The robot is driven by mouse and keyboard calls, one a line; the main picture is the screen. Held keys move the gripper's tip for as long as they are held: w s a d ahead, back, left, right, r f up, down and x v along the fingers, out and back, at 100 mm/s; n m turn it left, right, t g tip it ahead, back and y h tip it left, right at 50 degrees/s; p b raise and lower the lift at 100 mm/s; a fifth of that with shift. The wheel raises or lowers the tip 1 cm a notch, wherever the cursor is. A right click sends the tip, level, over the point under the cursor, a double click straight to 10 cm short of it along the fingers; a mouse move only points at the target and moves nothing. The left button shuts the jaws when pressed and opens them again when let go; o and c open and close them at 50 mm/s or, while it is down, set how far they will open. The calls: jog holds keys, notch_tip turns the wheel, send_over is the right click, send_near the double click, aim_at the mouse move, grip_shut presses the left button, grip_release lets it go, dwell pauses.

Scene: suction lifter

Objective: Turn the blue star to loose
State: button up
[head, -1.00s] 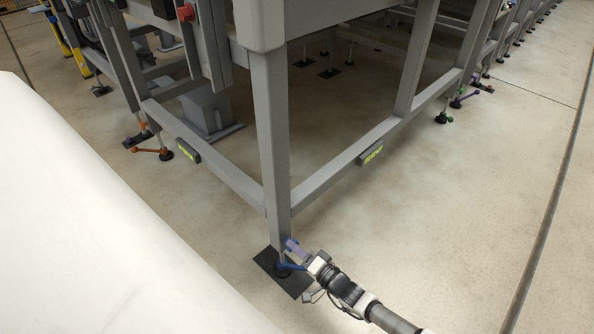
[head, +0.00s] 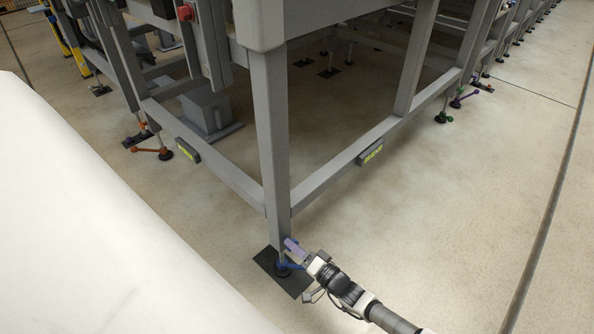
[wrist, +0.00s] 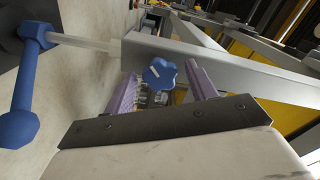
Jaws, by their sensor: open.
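The blue star (wrist: 159,74) is a small lobed knob on the side of the grey frame leg (wrist: 215,65) in the wrist view. My gripper (wrist: 160,88) has two purple fingers spread apart, one on each side of the star. The star shows between the fingertips, and I cannot tell if either finger touches it. In the head view my gripper (head: 291,246) is at the foot of the near leg (head: 272,150), and the star is hidden or too small to see there.
A blue lever (wrist: 25,90) with a ball end sticks out near the leg's foot, left in the wrist view. It also shows beside my gripper in the head view (head: 288,266). A dark plate (head: 268,262) lies under the leg. The floor to the right is clear.

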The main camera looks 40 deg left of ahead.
jog(key=shift+d, duration=0.1)
jog(key=s+d+p, duration=0.1)
jog(key=d+p, duration=0.1)
jog(key=d, duration=1.1)
jog(key=shift+d+p, duration=0.3)
